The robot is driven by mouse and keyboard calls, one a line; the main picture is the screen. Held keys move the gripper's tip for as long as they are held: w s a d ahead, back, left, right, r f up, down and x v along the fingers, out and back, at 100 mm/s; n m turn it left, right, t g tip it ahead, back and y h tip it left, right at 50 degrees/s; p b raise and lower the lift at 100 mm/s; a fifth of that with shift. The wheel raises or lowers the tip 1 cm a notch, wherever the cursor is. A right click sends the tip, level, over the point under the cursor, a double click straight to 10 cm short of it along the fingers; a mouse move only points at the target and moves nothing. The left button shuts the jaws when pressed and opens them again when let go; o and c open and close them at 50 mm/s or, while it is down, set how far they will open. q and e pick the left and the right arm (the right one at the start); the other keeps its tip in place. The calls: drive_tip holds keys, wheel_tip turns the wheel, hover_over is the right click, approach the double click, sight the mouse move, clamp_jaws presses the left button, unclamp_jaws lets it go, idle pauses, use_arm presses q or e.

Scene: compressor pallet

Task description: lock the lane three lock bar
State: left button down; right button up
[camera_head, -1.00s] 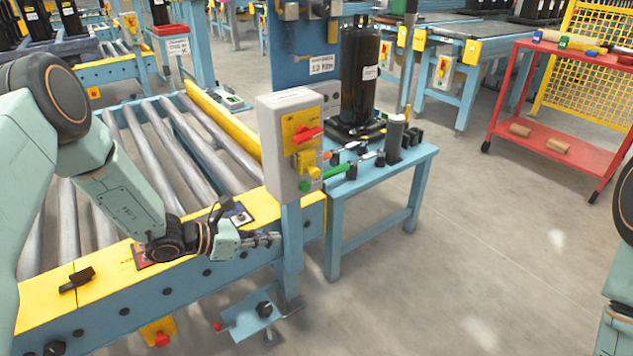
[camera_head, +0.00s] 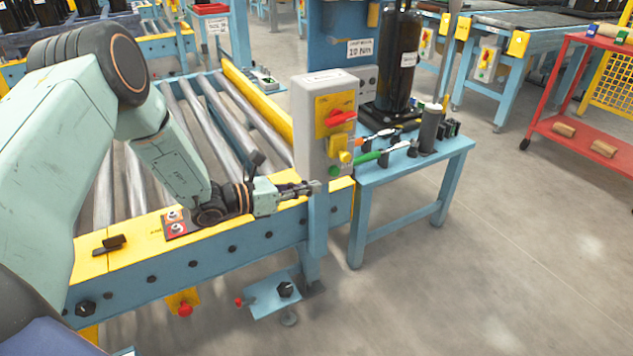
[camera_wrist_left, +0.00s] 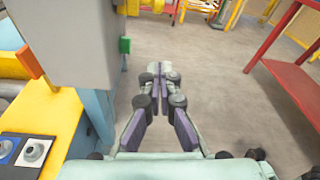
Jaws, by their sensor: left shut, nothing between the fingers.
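A grey control box (camera_head: 308,128) stands at the rail's right end, with a red rotary handle (camera_head: 341,117) on a yellow plate and yellow and green parts below. A black handle-like piece (camera_head: 112,243) lies on the yellow rail top at the left. I cannot tell which part is the lane three lock bar. My left gripper (camera_head: 316,187) is shut and empty, just below the box's lower end. In the left wrist view, the closed fingers (camera_wrist_left: 160,72) point over open floor, with the box's grey side (camera_wrist_left: 80,40) to their left. My right gripper is out of view.
A blue bench (camera_head: 415,165) with tools and a black cylinder (camera_head: 398,60) stands right of the box. A roller conveyor (camera_head: 200,125) lies behind my left arm. A red trolley (camera_head: 580,140) is at far right. The floor in front of the bench is clear.

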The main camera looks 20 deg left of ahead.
sight(339, 154)
use_arm(q)
drive_tip(key=b+x, duration=0.3)
drive_tip(key=x, duration=0.5)
drive_tip(key=r, duration=0.4)
drive_tip(key=shift+w+a, duration=0.1)
drive_tip(key=shift+a, duration=0.2)
drive_tip(key=shift+f, duration=0.1)
drive_tip(key=shift+w, duration=0.1)
drive_tip(key=shift+r+p, duration=1.15)
drive_tip(key=shift+r, duration=0.8)
